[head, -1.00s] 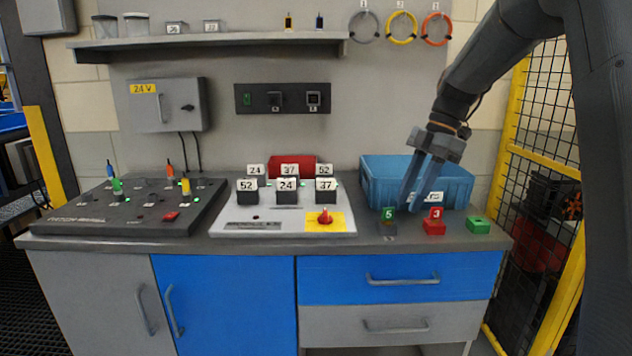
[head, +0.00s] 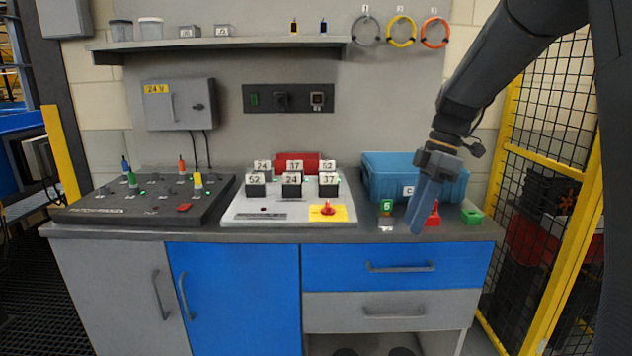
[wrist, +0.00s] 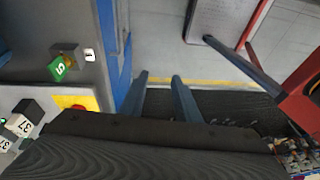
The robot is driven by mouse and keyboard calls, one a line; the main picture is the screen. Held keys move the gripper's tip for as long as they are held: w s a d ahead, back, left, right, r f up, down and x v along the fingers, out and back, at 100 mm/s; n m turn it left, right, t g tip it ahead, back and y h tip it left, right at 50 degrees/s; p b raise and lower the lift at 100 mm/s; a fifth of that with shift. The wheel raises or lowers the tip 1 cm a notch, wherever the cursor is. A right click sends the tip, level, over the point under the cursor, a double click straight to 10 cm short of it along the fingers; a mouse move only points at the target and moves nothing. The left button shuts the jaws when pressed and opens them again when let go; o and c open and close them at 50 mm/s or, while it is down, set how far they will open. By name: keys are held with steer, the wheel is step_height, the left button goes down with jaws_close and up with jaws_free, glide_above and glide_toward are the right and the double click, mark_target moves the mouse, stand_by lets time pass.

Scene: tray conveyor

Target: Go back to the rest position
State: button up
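My gripper (head: 421,206) hangs from my arm in front of the right part of the workbench (head: 272,235) in the head view, with its fingers pointing down. It partly hides the red block (head: 433,217) and the blue bin (head: 378,177). In the wrist view my gripper (wrist: 160,84) shows two blue fingers apart with nothing between them, over the floor beside the bench front. The green tag marked 5 (head: 386,207) stands on the bench left of the fingers; it also shows in the wrist view (wrist: 59,68).
A grey panel with numbered blocks (head: 241,213) and a red knob (head: 327,209) is mid-bench. A dark patch panel (head: 95,209) lies left. A green block (head: 472,215) sits near the right edge. A yellow-framed mesh fence (head: 548,155) stands right. Floor in front is clear.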

steer(key=s+f+m+h, duration=0.1)
steer(key=s+f+m, duration=0.3)
steer(key=s+m, duration=0.2)
steer(key=s+a+f+m+t+h, duration=0.1)
steer(key=s+f+m, duration=0.3)
steer(key=s, duration=0.5)
steer(key=s+a+f+m+h+p, duration=0.1)
steer(key=s+f+m, duration=0.4)
steer(key=s+m, duration=0.2)
steer(key=shift+s+m, duration=0.4)
steer(key=shift+s, duration=0.15)
steer(key=shift+a+f, duration=0.1)
